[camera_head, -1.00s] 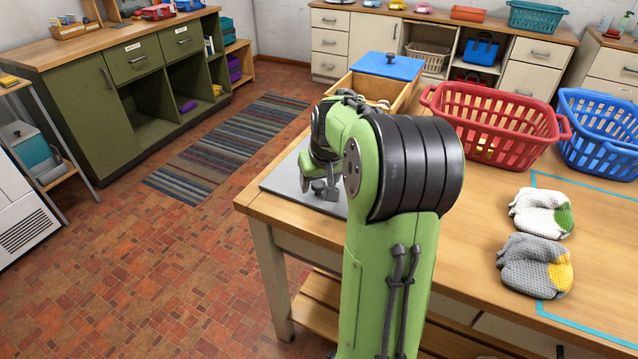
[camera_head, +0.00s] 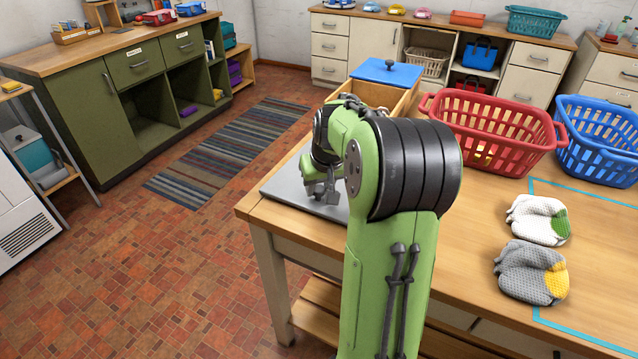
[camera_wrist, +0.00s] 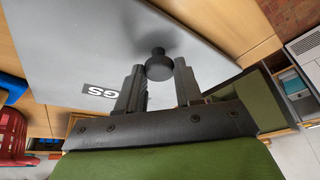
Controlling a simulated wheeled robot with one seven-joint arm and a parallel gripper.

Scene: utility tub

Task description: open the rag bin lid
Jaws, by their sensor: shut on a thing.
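The rag bin lid is a flat grey panel (camera_head: 290,188) at the table's left end in the head view. It fills much of the wrist view (camera_wrist: 75,45), where a label ending in "GS" shows. Its dark round knob (camera_wrist: 158,66) sits between my fingertips in the wrist view. My gripper (camera_wrist: 159,80) is shut on the knob. In the head view my gripper (camera_head: 322,190) is low over the lid, and my arm hides the lid's right part. The lid looks flat there, with no clear gap beneath it.
Open floor lies left of the table.

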